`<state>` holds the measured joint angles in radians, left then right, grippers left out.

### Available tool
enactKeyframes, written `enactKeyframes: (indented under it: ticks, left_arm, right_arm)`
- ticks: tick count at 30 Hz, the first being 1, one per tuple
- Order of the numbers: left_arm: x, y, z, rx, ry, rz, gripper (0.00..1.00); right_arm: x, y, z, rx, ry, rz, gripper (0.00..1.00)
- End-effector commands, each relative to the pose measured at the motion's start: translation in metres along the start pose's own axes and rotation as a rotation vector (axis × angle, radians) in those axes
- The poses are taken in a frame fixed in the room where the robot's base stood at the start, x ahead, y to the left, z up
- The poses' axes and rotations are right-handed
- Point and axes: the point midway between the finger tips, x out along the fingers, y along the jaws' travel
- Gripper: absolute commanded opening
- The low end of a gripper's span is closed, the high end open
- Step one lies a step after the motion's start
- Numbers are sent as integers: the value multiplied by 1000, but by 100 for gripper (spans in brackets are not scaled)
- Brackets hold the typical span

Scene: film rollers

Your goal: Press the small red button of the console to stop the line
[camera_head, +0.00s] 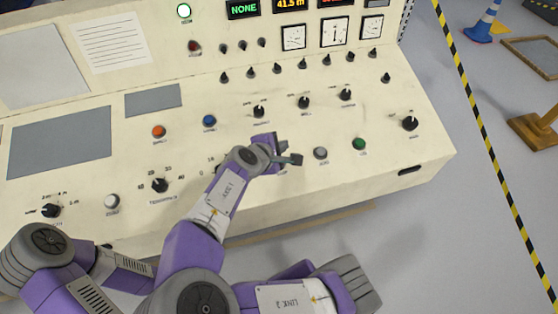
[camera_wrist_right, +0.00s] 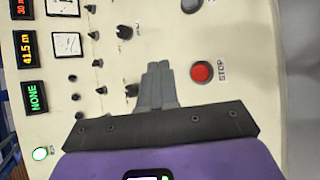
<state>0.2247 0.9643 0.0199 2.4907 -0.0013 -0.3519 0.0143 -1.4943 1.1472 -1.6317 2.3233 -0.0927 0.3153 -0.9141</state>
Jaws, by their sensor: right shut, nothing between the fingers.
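The cream console (camera_head: 420,155) fills most of the head view. In the right wrist view a small red button (camera_wrist_right: 202,72) with a grey ring is labelled STOP. In the head view I cannot make it out; my right gripper and arm cover that part of the panel. My right gripper (camera_head: 295,159) is over the front part of the console, left of a grey button (camera_head: 320,153). In the wrist view its grey fingers (camera_wrist_right: 158,68) are together and empty, beside the red button, to its left. The gap to the panel is unclear. My left gripper is not in view.
Nearby are a green button (camera_head: 359,143), an orange button (camera_head: 159,131), a blue button (camera_head: 209,121) and several black knobs (camera_head: 304,102). A dark red button or lamp (camera_head: 194,47) sits on the upper panel beside the lit NONE display (camera_head: 243,9).

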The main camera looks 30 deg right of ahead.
Motion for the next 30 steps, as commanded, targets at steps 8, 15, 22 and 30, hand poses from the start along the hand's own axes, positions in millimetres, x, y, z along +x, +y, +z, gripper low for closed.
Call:
enactKeyframes:
  ticks: [8, 15, 22, 30]
  left_arm:
    - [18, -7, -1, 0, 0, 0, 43]
    - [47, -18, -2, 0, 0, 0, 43]
    - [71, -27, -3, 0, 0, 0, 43]
    - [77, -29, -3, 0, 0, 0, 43]
  right_arm:
    - [12, -10, -8, 1, 0, -1, 0]
    - [31, -24, -22, 1, -1, -1, 0]
    - [49, -37, -36, 0, -1, -2, 0]
    - [61, -45, -45, 0, 0, -1, 0]
